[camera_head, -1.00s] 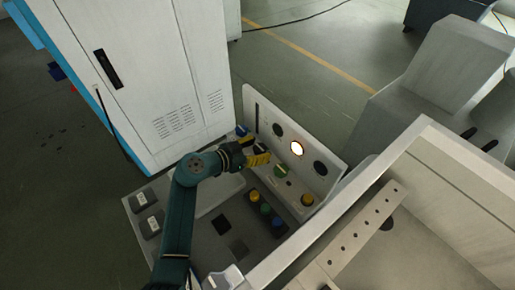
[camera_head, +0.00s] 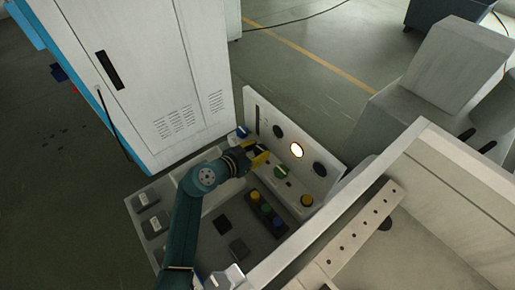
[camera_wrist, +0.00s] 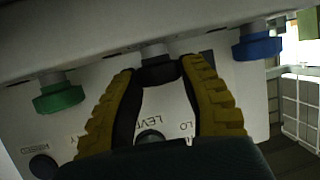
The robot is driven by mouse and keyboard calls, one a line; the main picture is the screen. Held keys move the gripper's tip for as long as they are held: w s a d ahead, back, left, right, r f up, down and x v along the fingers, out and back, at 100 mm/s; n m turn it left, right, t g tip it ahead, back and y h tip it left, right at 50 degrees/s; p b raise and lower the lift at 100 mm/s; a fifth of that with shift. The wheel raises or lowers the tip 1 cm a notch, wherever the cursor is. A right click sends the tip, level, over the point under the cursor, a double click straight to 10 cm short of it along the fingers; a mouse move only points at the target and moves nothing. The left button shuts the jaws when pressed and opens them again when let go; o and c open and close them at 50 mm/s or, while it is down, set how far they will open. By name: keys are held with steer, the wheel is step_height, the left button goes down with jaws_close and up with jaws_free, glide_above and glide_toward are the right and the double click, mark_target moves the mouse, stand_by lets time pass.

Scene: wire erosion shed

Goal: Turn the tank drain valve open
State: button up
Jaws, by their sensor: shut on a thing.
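My gripper (camera_head: 262,157) has yellow ridged fingers and is at the panel's row of knobs. In the wrist view the fingers (camera_wrist: 158,72) are shut on a black knob (camera_wrist: 157,73), one on each side. A green knob (camera_wrist: 58,98) is to its left there and a blue knob (camera_wrist: 258,46) to its right. In the head view the blue knob (camera_head: 242,131) and green knob (camera_head: 281,172) flank the gripper. No readable label shows which knob is the tank drain valve.
The white panel (camera_head: 326,186) carries round dials, one lit (camera_head: 297,150). A yellow knob (camera_head: 307,200) and several coloured buttons (camera_head: 265,209) are nearby. A white cabinet (camera_head: 140,70) stands behind left. A tank-like box (camera_head: 440,150) is close on the right.

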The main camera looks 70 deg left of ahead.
steer(key=shift+d+n+g+y+p, duration=0.25)
steer(key=shift+n+g+y+p, duration=0.25)
steer(key=shift+n+y+p, duration=0.45)
steer(key=n+g+y+p, duration=0.1)
steer(key=p, duration=0.3)
steer(key=shift+w+n+y, duration=0.1)
steer(key=shift+n+y, duration=0.15)
steer(key=shift+o, duration=0.2)
steer(key=n+g+y+p, duration=0.1)
steer(key=p, duration=0.3)
steer(key=shift+r+g+p, duration=0.1)
steer(key=shift+g+p, duration=0.2)
steer(key=shift+p, duration=0.1)
steer(key=shift+n+p, duration=0.5)
steer(key=shift+p, duration=0.65)
steer(key=shift+f+g+y+p, duration=0.3)
steer(key=shift+f+y+p, duration=0.1)
steer(key=shift+p, duration=0.3)
steer(key=shift+c, duration=0.2)
steer(key=shift+r, duration=0.1)
steer(key=o, duration=1.2)
steer(key=shift+w+r, duration=0.1)
steer(key=shift+o, duration=0.2)
steer(key=shift+r, duration=0.1)
